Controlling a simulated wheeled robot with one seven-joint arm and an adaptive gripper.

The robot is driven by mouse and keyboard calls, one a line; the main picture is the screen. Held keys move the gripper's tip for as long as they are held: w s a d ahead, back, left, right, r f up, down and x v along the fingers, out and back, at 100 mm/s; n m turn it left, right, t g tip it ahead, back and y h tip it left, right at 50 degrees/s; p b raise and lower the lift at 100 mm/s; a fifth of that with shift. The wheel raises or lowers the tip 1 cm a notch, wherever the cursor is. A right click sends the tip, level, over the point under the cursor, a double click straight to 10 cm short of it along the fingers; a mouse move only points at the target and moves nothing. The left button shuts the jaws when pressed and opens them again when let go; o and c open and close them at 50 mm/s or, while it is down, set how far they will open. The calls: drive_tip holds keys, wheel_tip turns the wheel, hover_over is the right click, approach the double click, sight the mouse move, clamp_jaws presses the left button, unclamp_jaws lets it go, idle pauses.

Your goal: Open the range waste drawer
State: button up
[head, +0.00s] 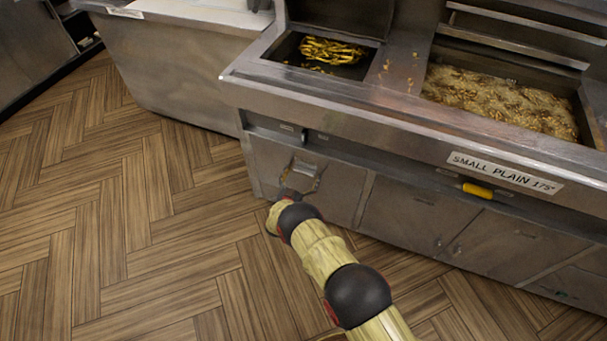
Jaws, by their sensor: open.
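The range's lower front has several grey metal panels. The leftmost panel (340,196), below the fry well, appears to be the waste drawer front, and it looks flush with the range. A raised handle or bracket (304,170) shows on it. My arm reaches up from the bottom of the head view to this panel. My gripper (290,190) is small and partly hidden by my own wrist. It is open, just in front of or below the handle. I cannot tell whether it touches the handle or the panel.
The fryer (500,98) holds bubbling oil above, and a well with fries (330,50) sits to its left. A label reads "SMALL PLAIN 175" (505,173) beside a yellow handle (478,190). A steel counter (180,65) stands at left. The wooden floor (130,220) is clear.

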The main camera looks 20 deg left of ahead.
drive_tip(key=shift+c, duration=0.4)
drive_tip(key=shift+r, duration=0.15)
drive_tip(key=c, duration=1.5)
drive_tip(key=shift+c, duration=0.5)
